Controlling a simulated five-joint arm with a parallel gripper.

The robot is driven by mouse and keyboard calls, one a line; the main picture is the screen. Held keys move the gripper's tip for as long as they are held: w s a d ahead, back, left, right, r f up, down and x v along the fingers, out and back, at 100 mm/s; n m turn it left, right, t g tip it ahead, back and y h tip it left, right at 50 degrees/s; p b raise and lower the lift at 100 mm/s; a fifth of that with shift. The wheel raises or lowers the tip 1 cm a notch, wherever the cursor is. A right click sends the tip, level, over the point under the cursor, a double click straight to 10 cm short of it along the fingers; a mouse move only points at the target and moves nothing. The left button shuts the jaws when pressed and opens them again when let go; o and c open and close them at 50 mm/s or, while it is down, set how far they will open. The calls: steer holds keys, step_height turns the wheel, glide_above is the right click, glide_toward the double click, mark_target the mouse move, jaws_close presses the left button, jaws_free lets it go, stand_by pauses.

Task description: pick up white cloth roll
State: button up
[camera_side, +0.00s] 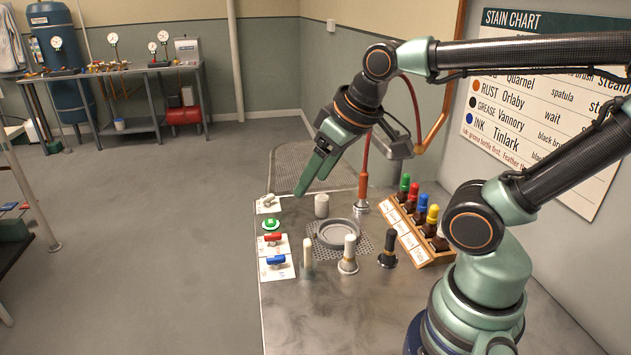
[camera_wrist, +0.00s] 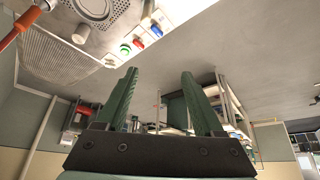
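A short white cylinder (camera_side: 321,205) stands upright on the metal table behind the round drain fitting; it looks like the white cloth roll. It also shows near the top left of the wrist view (camera_wrist: 81,34). A smaller white piece (camera_side: 268,200) lies on a white card at the table's far left corner; I cannot tell what it is. My gripper (camera_side: 292,190) hangs in the air, above and left of the cylinder in the side view. In the wrist view my gripper (camera_wrist: 160,75) has its two green fingers apart with nothing between them.
Red (camera_side: 274,238) and blue (camera_side: 276,260) handled pieces lie on cards along the left edge. A green button (camera_side: 271,225) is near them. Upright brushes (camera_side: 348,254) stand in front. A bottle rack (camera_side: 415,228) and a red-orange tool (camera_side: 362,185) are to the right.

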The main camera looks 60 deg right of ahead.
stand_by(0.3)
steer(key=m+g, duration=0.6)
steer(key=m, duration=1.2)
glide_above(322, 197)
step_height(322, 197, down, 12)
steer(key=shift+w+d+f+m, duration=0.1)
steer(key=shift+w+d+m, duration=0.1)
steer(key=shift+m, duration=0.1)
steer(key=f, duration=1.2)
steer(key=shift+s, duration=0.2)
jaws_close()
